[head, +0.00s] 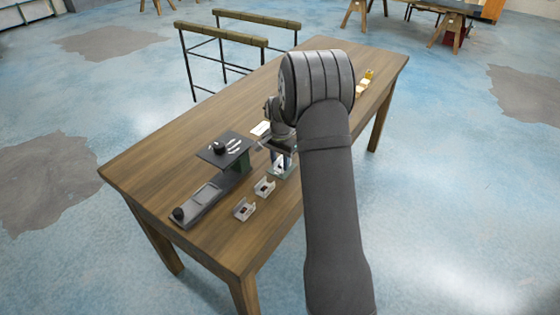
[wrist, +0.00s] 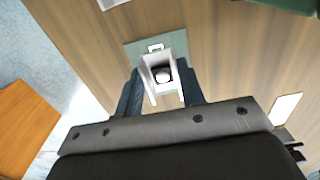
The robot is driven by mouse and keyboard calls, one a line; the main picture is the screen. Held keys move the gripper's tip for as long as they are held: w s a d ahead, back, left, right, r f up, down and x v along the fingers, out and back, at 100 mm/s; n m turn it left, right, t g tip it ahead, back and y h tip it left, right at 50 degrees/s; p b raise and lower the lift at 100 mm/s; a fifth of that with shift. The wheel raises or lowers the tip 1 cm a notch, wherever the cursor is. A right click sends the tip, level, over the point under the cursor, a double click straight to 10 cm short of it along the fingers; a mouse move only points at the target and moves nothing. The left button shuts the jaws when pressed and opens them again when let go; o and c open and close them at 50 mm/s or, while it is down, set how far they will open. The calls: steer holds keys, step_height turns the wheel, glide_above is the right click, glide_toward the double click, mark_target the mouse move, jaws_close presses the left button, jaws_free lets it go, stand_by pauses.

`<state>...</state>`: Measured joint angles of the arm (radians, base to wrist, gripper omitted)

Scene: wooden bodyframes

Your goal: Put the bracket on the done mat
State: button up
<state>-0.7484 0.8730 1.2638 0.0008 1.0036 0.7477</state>
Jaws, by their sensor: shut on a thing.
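A pale metal bracket (wrist: 148,62), U-shaped with a dark round hole in its base, is between the two fingers of my gripper (wrist: 162,84) in the wrist view. My gripper is shut on it. A grey-green mat (wrist: 178,42) lies under and beyond the bracket; I cannot tell whether the bracket touches it. In the head view my gripper (head: 281,158) points down at the near side of the table, and the held bracket (head: 279,170) shows just below it. My arm and fingers hide part of the mat.
Two similar brackets (head: 264,187) (head: 244,209) stand in a row toward the near left of the wooden table (head: 150,165). A white card (head: 261,128) lies behind my gripper. Small yellow items (head: 367,78) sit far right.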

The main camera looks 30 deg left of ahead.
mark_target(280, 169)
steer(key=o, duration=1.1)
steer(key=shift+f, duration=0.1)
step_height(280, 169, up, 12)
steer(key=shift+r, duration=0.15)
step_height(280, 169, down, 13)
steer(key=shift+r, duration=2.4)
steer(key=shift+f, duration=0.1)
